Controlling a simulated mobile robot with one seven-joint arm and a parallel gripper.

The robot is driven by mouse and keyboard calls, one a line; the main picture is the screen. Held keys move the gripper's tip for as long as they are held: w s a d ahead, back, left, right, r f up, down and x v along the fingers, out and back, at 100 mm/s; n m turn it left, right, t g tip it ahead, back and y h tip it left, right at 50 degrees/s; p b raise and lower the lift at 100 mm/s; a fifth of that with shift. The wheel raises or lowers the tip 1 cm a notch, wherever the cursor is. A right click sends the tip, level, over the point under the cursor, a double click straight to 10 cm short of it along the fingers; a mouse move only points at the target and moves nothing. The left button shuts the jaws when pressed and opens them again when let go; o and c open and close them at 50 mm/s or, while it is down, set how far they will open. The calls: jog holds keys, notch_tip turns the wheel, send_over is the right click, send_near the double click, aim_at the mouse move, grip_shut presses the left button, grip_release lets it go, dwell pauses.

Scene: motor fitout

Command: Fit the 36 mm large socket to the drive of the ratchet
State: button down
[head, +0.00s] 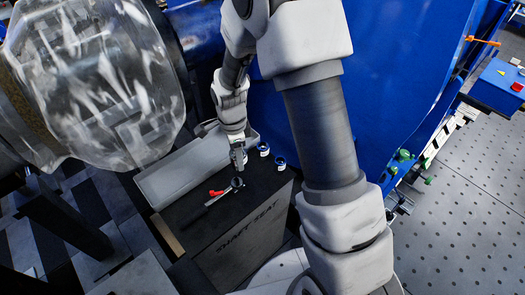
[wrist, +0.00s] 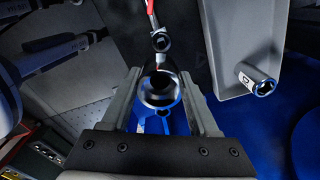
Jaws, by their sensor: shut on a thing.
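My gripper (head: 238,162) is shut on a large, shiny, dark socket, held above the dark bench top. In the wrist view the socket (wrist: 160,90) sits between the two fingers (wrist: 162,100), its round open end facing the camera. Its size marking cannot be read. The ratchet (head: 214,199) lies on the bench just below and left of my gripper, with a red part near its head. In the wrist view the ratchet head (wrist: 160,41) shows just beyond the held socket; a gap between them cannot be judged. The drive itself is too small to make out.
A grey tray (head: 168,178) lies along the bench's back left. A large blue housing (head: 385,70) rises behind. The bench front reads "SHAFT SEAT".

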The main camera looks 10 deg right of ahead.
aim_at(234, 168)
jog(key=shift+w+a, duration=0.1)
jog(key=shift+a, duration=0.7)
jog(key=shift+f, duration=0.1)
jog(key=shift+f+b, duration=2.3)
jog(key=shift+f, duration=0.55)
jog(key=shift+f+b, duration=1.15)
jog(key=shift+f, duration=0.3)
jog(key=shift+c, duration=0.3)
grip_release()
notch_tip(234, 168, up, 18)
jog(key=p, duration=0.3)
jog(key=shift+a+f, duration=0.15)
jog(key=shift+f, duration=0.1)
